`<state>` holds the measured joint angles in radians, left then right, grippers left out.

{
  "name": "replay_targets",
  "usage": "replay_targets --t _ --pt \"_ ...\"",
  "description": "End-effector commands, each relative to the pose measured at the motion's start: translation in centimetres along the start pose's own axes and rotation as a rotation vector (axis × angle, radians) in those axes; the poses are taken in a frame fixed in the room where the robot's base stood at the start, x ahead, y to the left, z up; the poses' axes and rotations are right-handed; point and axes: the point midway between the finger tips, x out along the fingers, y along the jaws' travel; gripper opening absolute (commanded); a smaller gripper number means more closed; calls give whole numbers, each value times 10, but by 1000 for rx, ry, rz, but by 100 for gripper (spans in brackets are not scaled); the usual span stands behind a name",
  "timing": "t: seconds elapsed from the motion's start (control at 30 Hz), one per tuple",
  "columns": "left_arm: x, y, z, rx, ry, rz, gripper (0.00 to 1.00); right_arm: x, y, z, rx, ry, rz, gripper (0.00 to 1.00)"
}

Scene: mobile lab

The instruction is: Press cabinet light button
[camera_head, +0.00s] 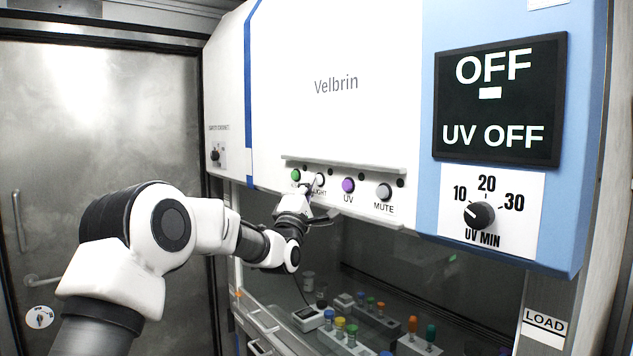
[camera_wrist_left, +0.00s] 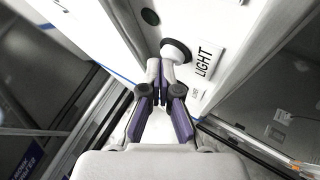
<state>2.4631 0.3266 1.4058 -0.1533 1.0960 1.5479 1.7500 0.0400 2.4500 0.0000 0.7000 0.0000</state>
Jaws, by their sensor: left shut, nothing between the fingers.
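The white LIGHT button (camera_head: 320,179) sits in the button row on the cabinet front, between the green button (camera_head: 296,175) and the purple UV button (camera_head: 348,185). My left gripper (camera_head: 311,188) is shut and empty, with its fingertips close to the LIGHT button and partly covering its label. In the left wrist view, the LIGHT button (camera_wrist_left: 176,49) is just beyond the closed fingertips (camera_wrist_left: 161,68), beside its LIGHT label. I cannot tell whether they touch. The display (camera_head: 498,100) reads OFF and UV OFF. My right gripper is not in view.
A narrow ledge (camera_head: 340,164) runs above the buttons. The grey MUTE button (camera_head: 384,192) and UV MIN knob (camera_head: 480,215) are farther right. Below the panel, behind glass, stand racks with coloured-cap vials (camera_head: 352,330). A metal door (camera_head: 100,130) is at the left.

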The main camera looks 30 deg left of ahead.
Motion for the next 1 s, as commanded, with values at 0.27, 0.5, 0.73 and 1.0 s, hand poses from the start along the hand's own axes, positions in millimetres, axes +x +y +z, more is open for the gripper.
replay_targets --t 0.27,0.5,0.73,1.0 --pt "3 -1 2 0 0 1 0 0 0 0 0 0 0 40" --pt "4 -3 3 0 0 0 0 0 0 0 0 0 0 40" --pt "4 -3 3 0 0 0 0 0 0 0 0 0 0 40" --pt "-6 1 -3 0 0 1 0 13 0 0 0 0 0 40"
